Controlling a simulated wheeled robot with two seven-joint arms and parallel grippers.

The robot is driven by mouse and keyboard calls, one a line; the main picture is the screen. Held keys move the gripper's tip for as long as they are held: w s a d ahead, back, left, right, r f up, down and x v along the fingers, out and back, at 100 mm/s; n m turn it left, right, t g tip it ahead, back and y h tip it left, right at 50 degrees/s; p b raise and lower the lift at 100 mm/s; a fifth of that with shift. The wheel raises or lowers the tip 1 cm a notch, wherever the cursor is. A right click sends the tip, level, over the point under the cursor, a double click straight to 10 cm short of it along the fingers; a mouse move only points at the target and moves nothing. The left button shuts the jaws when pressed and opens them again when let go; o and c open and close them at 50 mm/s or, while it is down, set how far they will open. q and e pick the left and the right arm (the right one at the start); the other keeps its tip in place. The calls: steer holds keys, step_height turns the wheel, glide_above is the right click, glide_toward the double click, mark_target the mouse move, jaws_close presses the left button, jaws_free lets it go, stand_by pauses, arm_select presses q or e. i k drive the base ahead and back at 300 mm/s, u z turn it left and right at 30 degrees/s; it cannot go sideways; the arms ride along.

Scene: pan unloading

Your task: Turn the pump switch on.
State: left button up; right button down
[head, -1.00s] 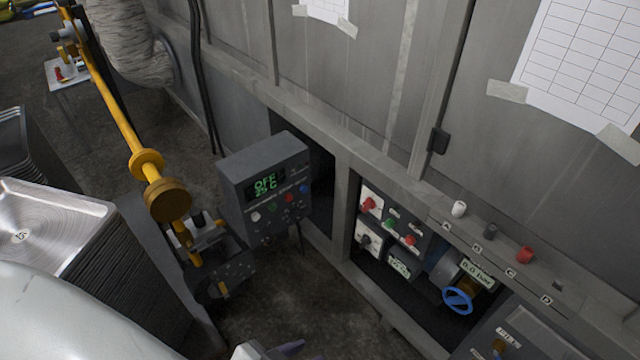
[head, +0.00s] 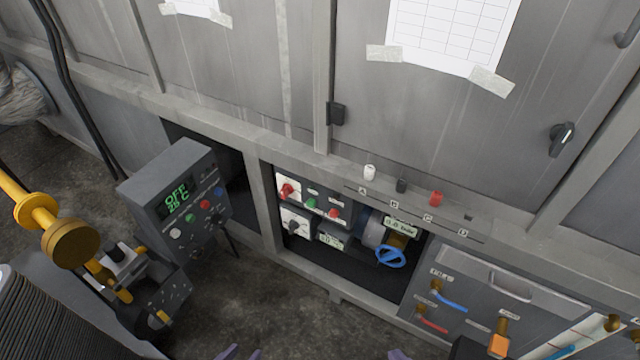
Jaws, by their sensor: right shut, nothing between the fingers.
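Inside the low open bay, a red rotary switch (head: 287,190) sits on a white plate, with a black rotary switch (head: 293,226) on a white plate below it. Green (head: 311,204) and red (head: 334,213) buttons are to their right. The labels are too small to read, so I cannot tell which control is the pump switch. My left gripper (head: 240,353) shows only its purplish fingertips at the bottom edge. My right gripper (head: 399,354) barely shows at the bottom edge, shut and empty. Both are well below the switches in the picture and apart from them.
A grey control box (head: 160,190) with a green "OFF" display stands left of the bay. A blue handwheel (head: 390,256) is at the bay's right. A panel with blue (head: 452,302) and red handles is at lower right. Open floor (head: 270,315) lies before the bay.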

mark_target(287, 189)
steer(key=z, duration=1.6)
steer(key=k, duration=1.05)
steer(key=u, duration=1.75)
steer(key=i, duration=1)
